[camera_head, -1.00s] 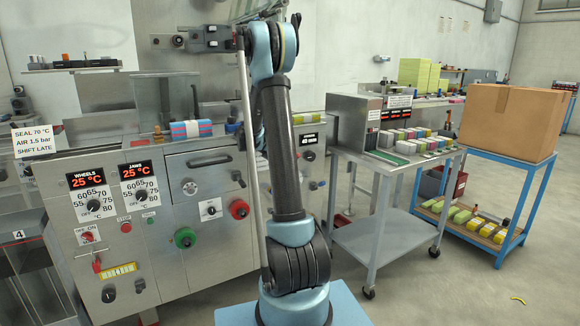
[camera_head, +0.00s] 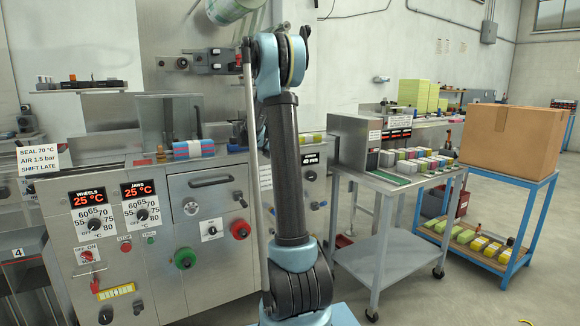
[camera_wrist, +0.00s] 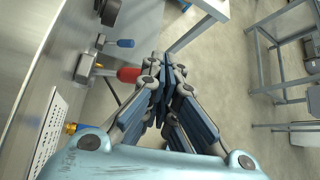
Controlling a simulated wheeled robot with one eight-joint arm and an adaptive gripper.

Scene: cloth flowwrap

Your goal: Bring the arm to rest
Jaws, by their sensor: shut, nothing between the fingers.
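My gripper (camera_wrist: 165,85) shows in the wrist view with its fingers together and nothing between them. It points down past the side of the machine, with the floor beyond the fingertips. In the head view my arm stands upright in front of the machine, bent at the top toward the machine. My gripper cannot be made out in the head view.
The wrapping machine (camera_head: 205,235) stands close at the left, with red and green knobs. A steel cart (camera_head: 400,260) and a blue rack with a cardboard box (camera_head: 512,135) stand right. Floor is free at lower right.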

